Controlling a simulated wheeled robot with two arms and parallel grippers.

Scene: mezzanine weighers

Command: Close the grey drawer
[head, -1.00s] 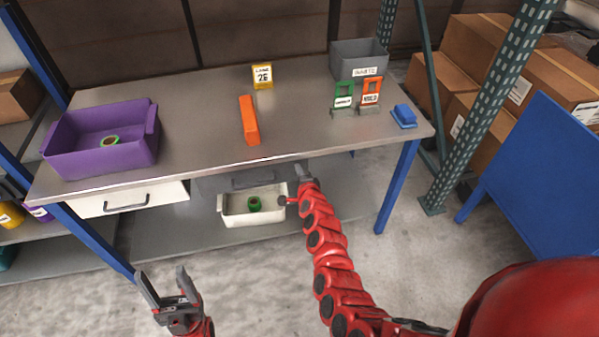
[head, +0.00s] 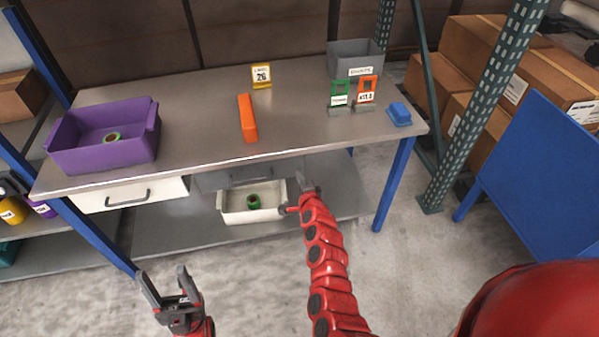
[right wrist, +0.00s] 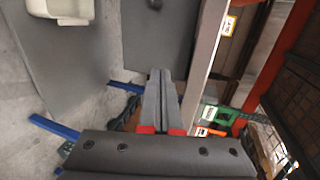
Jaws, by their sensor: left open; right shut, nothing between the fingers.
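The grey drawer (head: 215,181) is under the tabletop, right of the white drawer; its front has a dark handle. I cannot tell how far out it stands. In the right wrist view a grey panel with a dark knob-like part, likely its front (right wrist: 160,40), lies ahead of the fingertips. My right gripper (head: 309,187) is shut and empty, just right of the drawer near the table's front edge; its fingers also show in the right wrist view (right wrist: 160,75). Contact cannot be made out. My left gripper (head: 166,283) is open and empty, low in front of the table.
The white drawer (head: 85,202) is at left. A white bin (head: 235,216) with a green ring stands on the lower shelf. The table (head: 195,110) carries a purple crate (head: 105,155), an orange block (head: 247,118) and a grey bin (head: 345,60). A blue leg (head: 394,185) stands right.

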